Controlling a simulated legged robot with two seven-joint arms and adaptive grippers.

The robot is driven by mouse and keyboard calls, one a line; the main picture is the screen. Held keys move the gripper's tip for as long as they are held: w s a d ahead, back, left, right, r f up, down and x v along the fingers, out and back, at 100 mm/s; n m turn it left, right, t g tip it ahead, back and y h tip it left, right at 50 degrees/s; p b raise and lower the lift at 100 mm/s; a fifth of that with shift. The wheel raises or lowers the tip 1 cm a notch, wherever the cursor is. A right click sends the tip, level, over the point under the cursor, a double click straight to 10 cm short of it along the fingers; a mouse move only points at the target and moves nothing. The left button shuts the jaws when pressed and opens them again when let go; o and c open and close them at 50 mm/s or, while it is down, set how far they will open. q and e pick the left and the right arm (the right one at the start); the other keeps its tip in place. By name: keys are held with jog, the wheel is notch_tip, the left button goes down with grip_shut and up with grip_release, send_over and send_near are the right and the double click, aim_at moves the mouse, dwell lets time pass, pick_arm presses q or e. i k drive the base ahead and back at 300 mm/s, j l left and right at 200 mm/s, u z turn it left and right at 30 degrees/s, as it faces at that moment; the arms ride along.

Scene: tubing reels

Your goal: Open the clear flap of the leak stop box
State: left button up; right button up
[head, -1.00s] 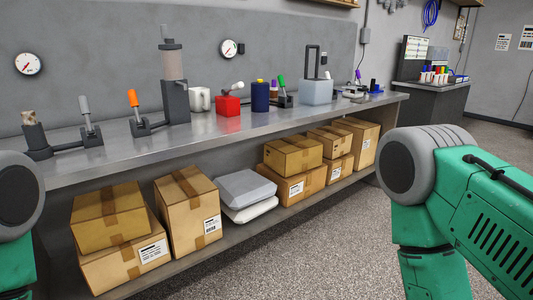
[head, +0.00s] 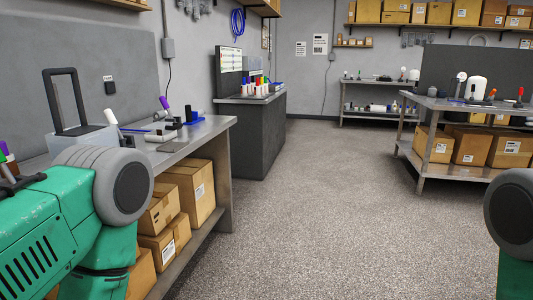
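I cannot make out a clear flap in the head view. A pale grey-blue box with a tall dark handle frame (head: 64,103) stands on the bench at the left, partly hidden behind my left arm; I cannot tell whether it is the leak stop box. My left arm's green and grey links fill the lower left, and a grey joint of my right arm shows at the right edge. Neither gripper is in view.
The steel bench (head: 215,126) runs along the left wall, with cardboard boxes (head: 190,190) on its lower shelf. A dark cabinet (head: 255,135) stands beyond it. Another bench (head: 425,103) stands at the right. The speckled floor (head: 320,200) between them is clear.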

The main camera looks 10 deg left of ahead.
aim_at(158, 124)
jog(key=i+l, duration=0.1)
jog(key=i, duration=0.55)
jog(key=i+l, duration=0.1)
jog(key=i, duration=0.6)
jog(key=i+l+u, duration=0.1)
jog(key=i, duration=0.55)
